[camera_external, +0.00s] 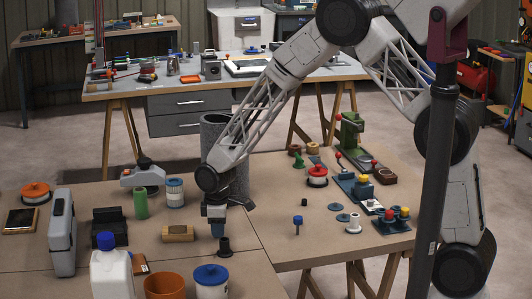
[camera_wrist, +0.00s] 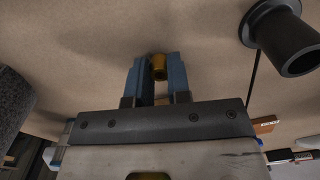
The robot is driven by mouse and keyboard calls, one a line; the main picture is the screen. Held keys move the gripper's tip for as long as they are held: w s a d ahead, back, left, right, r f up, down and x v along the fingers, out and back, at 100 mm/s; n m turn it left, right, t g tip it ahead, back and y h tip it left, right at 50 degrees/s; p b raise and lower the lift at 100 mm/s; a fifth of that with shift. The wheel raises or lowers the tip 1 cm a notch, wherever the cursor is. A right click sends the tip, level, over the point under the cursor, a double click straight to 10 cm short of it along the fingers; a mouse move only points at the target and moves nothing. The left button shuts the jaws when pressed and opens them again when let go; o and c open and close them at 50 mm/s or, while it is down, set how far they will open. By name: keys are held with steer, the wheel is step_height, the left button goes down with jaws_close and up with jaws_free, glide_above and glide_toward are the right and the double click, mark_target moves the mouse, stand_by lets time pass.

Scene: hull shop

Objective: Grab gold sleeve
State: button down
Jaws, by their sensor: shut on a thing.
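The gold sleeve (camera_wrist: 159,67) shows in the wrist view as a small gold cylinder between the tips of my gripper's blue fingers. My gripper (camera_wrist: 158,72) is shut on it, with one finger on each side. In the external view my gripper (camera_external: 217,231) points down low over the brown table, and the sleeve is hidden there. I cannot tell whether the sleeve touches the table.
A black flanged tube (camera_external: 225,247) stands close beside my gripper; it also shows in the wrist view (camera_wrist: 272,30). A tall grey cylinder (camera_external: 238,165) stands behind. Free tabletop (camera_external: 262,262) lies to the right.

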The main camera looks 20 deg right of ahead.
steer(key=shift+r, duration=0.65)
step_height(320, 180, up, 2)
steer(key=shift+r, duration=0.1)
steer(key=s+d, duration=0.3)
steer(key=s, duration=0.1)
steer(key=s+d, duration=0.3)
steer(key=d, duration=0.1)
steer(key=s+d+r, duration=0.1)
steer(key=s+d, duration=0.3)
steer(key=shift+s, duration=0.35)
